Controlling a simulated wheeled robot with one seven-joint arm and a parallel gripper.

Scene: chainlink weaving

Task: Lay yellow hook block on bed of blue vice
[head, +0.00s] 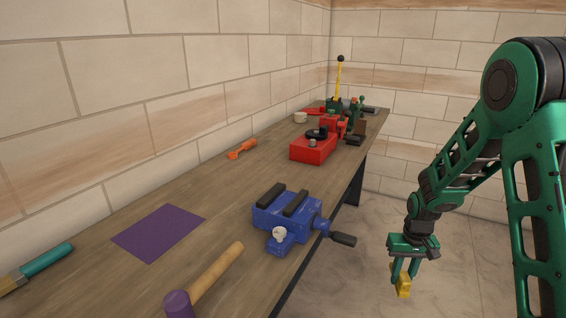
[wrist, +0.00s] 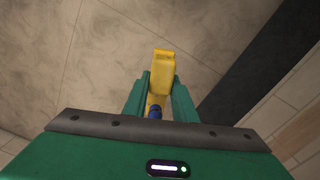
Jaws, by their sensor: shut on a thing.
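The yellow hook block (head: 403,282) hangs in my gripper (head: 405,272), which is shut on it. In the head view they are off the bench's right side, over the floor. In the wrist view the yellow hook block (wrist: 163,68) sticks out beyond the two green fingers of my gripper (wrist: 158,98); a small dark blue part shows at its near end. The blue vice (head: 283,218) stands on the bench, left of my gripper and apart from it. Its two dark jaws show, with open space between them. A whitish round piece (head: 279,233) sits on its front part.
The vice's dark handle (head: 343,240) juts past the bench edge towards my gripper. A purple-headed mallet (head: 205,280), purple mat (head: 158,232), teal-handled brush (head: 45,262) and orange tool (head: 241,149) lie on the bench (head: 215,200). A red box (head: 313,148) stands farther back.

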